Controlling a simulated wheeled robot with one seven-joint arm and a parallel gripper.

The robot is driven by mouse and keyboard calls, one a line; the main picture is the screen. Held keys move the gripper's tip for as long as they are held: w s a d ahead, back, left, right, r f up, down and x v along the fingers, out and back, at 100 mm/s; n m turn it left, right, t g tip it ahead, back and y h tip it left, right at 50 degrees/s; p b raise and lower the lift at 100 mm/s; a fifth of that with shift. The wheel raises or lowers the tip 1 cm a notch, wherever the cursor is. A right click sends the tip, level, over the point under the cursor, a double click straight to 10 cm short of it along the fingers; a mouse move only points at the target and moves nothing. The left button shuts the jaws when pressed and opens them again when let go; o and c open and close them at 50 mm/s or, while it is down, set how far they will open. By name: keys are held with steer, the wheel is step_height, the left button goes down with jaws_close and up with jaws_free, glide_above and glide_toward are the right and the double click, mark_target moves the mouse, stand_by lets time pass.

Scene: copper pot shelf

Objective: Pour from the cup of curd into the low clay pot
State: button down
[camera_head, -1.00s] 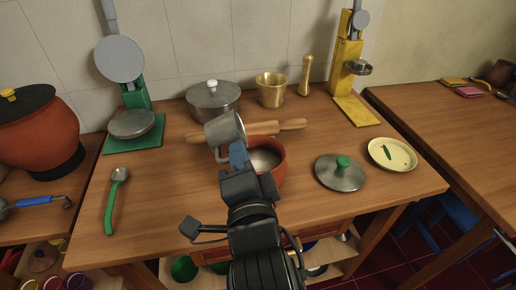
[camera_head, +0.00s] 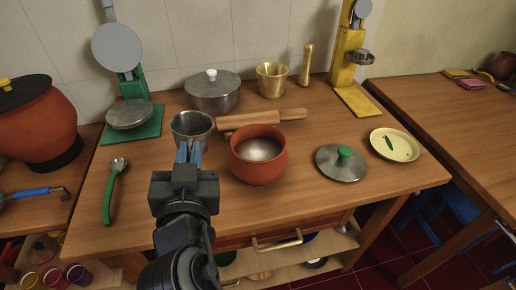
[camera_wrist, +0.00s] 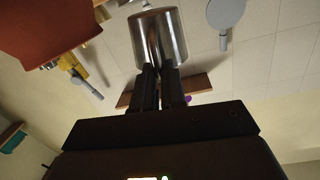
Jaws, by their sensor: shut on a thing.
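The metal cup (camera_head: 192,128) is held upright, its mouth up, just left of the low clay pot. My gripper (camera_head: 187,153) is shut on the cup's near side. In the wrist view the cup (camera_wrist: 160,40) sits between my gripper's fingers (camera_wrist: 159,75). The low clay pot (camera_head: 258,168) stands on the table, open, with whitish curd (camera_head: 259,149) visible inside. The cup's inside looks grey; I cannot tell whether any curd is left in it. The clay pot also shows at the upper left of the wrist view (camera_wrist: 40,28).
A rolling pin (camera_head: 285,115) lies behind the clay pot. A lidded steel pot (camera_head: 213,95) and a brass mortar (camera_head: 272,80) stand further back. A lid with a green knob (camera_head: 341,165) and a plate (camera_head: 394,146) lie to the right. A green-handled ladle (camera_head: 110,190) lies left.

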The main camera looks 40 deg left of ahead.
steer(key=shift+s+a+f+n, duration=0.25)
steer(key=shift+s+a+n, duration=0.2)
steer(key=shift+n, duration=0.25)
steer(key=shift+r, duration=0.1)
step_height(320, 180, up, 3)
steer(key=shift+f+p, duration=0.1)
steer(key=shift+p, duration=0.75)
steer(key=shift+d, duration=0.1)
